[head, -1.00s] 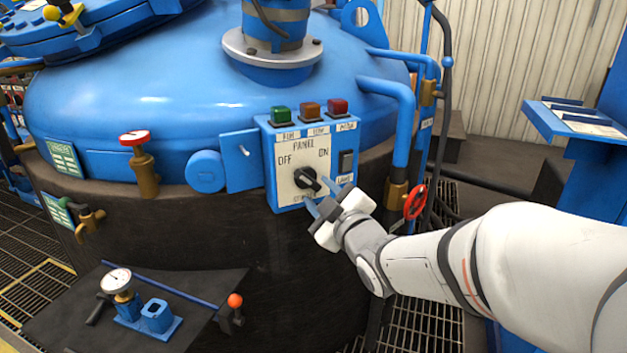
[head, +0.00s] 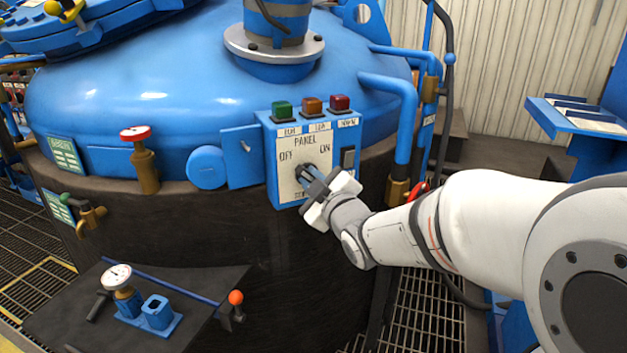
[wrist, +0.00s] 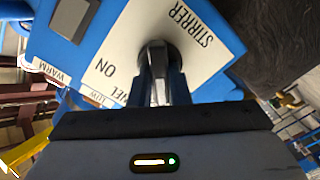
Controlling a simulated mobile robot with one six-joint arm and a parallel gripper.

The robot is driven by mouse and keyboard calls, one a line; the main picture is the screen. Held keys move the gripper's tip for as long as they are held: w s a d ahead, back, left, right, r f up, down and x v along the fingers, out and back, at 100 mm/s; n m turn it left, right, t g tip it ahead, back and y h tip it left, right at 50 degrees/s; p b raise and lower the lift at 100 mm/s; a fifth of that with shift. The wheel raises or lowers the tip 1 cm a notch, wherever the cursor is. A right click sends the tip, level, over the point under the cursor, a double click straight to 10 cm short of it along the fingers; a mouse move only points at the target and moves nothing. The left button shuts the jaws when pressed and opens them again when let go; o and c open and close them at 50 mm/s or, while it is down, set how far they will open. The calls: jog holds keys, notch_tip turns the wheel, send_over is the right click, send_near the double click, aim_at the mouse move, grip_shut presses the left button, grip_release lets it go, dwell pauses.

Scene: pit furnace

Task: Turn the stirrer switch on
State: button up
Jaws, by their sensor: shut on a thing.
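The control panel (head: 322,150) is a blue box with a white face on the side of the big blue vessel, marked OFF at left and ON at right. The stirrer switch is a dark rotary knob at the middle of the face, mostly hidden by my gripper in the head view. In the wrist view the knob (wrist: 156,50) sits between the fingers, near the word STIRRER. My gripper (head: 306,173) has its fingers shut on the knob; it also shows in the wrist view (wrist: 158,75). Which way the knob's pointer faces is hard to tell.
Green (head: 282,110), orange (head: 311,105) and red (head: 340,103) lamps top the panel. A dark rocker switch (head: 347,160) is right of the knob. Blue pipes (head: 405,120) and a red handwheel (head: 418,190) stand close to my arm. A gauge (head: 117,276) is on the dark shelf below left.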

grip_shut()
jog(key=shift+m, duration=0.4)
jog(key=m+b, duration=0.1)
jog(key=m, duration=0.2)
jog(key=shift+m, duration=0.4)
jog(key=m, duration=0.4)
jog(key=shift+d+m, duration=0.15)
jog(key=shift+m, duration=0.15)
jog(key=shift+w+d+m+p, duration=0.1)
jog(key=shift+m+p, duration=0.75)
jog(key=shift+m, duration=3.65)
